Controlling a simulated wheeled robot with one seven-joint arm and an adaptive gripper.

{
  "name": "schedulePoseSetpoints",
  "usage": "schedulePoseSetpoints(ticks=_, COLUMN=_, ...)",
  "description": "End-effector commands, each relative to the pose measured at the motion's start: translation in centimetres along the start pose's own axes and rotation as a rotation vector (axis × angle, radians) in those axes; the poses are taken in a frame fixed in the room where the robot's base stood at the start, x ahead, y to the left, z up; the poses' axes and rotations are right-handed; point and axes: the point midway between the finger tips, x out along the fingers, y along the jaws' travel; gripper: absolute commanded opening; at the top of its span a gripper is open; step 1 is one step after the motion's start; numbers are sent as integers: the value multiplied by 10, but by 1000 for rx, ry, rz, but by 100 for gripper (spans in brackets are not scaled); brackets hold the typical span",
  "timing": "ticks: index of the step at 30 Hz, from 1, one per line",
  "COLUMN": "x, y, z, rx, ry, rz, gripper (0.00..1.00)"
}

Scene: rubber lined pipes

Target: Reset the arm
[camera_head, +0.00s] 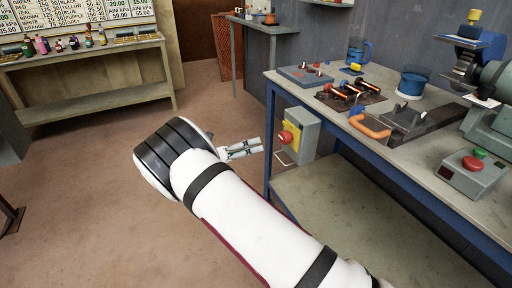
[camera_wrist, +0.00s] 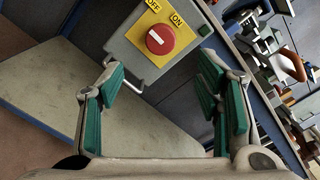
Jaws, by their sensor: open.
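My arm reaches up from the bottom of the head view, white with black bands. My gripper (camera_head: 257,146) points right toward a grey switch box (camera_head: 303,132) on the near side of the workbench. In the wrist view my gripper (camera_wrist: 165,85) is open, with green pads apart and nothing between them. The box has a yellow plate (camera_wrist: 137,32) marked OFF and ON and a round red rotary knob (camera_wrist: 160,40). The knob's white mark points toward the upper left, near OFF. The knob lies ahead of the fingers; no contact shows.
A lower shelf (camera_head: 340,205) lies beneath. A bottle table (camera_head: 90,92) stands at far left. The floor (camera_head: 90,180) left is open.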

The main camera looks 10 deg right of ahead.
Motion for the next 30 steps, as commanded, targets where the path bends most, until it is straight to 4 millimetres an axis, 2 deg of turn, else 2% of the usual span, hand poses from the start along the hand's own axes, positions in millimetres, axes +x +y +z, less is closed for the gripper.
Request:
schedulePoseSetpoints(ticks=7, x=1, y=-1, z=0, rx=3, ry=3, rz=0, gripper=59)
schedulePoseSetpoints(ticks=11, x=11, y=-16, z=5, rx=50, ry=54, rz=-2, gripper=59)
schedulePoseSetpoints(ticks=14, x=28, y=-42, z=8, rx=136, ry=151, rz=-7, gripper=59)
schedulePoseSetpoints(ticks=21, x=68, y=-130, z=4, rx=433, ry=454, rz=-46, gripper=59)
schedulePoseSetpoints(ticks=30, x=89, y=-238, z=-24, rx=807, ry=802, rz=-149, gripper=59)
